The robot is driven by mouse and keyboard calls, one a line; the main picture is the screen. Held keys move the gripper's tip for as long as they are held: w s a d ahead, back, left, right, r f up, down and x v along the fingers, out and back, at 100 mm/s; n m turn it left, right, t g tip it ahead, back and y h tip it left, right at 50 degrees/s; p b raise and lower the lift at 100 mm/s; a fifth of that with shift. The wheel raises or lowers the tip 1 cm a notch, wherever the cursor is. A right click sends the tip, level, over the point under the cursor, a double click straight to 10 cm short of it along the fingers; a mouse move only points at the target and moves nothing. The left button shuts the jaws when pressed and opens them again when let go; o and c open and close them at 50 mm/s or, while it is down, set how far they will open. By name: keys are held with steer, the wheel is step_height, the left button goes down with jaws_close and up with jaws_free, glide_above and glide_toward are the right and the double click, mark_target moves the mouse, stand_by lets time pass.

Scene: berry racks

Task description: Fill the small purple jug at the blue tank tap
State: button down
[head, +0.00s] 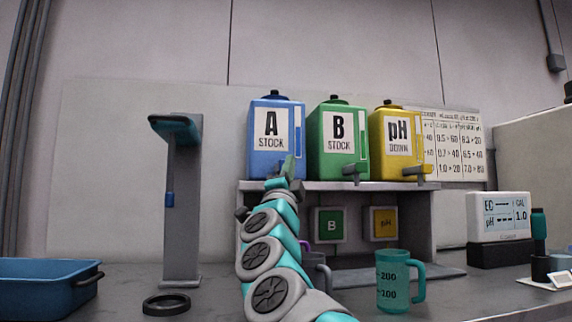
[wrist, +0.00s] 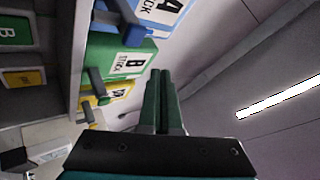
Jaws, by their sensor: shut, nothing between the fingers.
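The blue tank (head: 258,165), marked A STOCK, stands on a raised grey shelf. It also shows at the top of the wrist view (wrist: 178,22). Its tap is hidden behind my gripper in the head view; a grey tap-like bar (wrist: 125,12) shows by it in the wrist view. My gripper (head: 289,166) is raised in front of the blue tank's lower right. Its fingers (wrist: 161,75) are together and empty. A small purple edge (head: 305,246) shows beside my arm below the shelf, probably part of the purple jug, which is otherwise hidden.
Green (head: 335,150) and yellow (head: 395,150) tanks stand right of the blue one, their taps jutting forward. A teal measuring jug (head: 394,285) stands front right. A grey stand (head: 183,220), black ring (head: 166,304) and blue tub (head: 45,288) are left. A meter (head: 499,218) is right.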

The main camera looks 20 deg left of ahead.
steer(key=shift+w+a+p, duration=0.45)
steer(key=shift+w+a, duration=0.1)
steer(key=shift+w, duration=0.35)
steer(key=shift+w+a+p, duration=0.45)
steer(key=shift+w+a, duration=0.05)
steer(key=shift+w, duration=0.4)
steer(key=shift+w+r, duration=0.1)
stand_by(0.8)
steer(key=shift+w+a+p, duration=0.2)
steer(key=shift+w+p, duration=0.05)
steer(key=shift+p, duration=0.1)
steer(key=shift+w+a+p, duration=0.3)
steer(key=shift+w+p, duration=0.1)
steer(key=shift+w, duration=0.05)
stand_by(4.5)
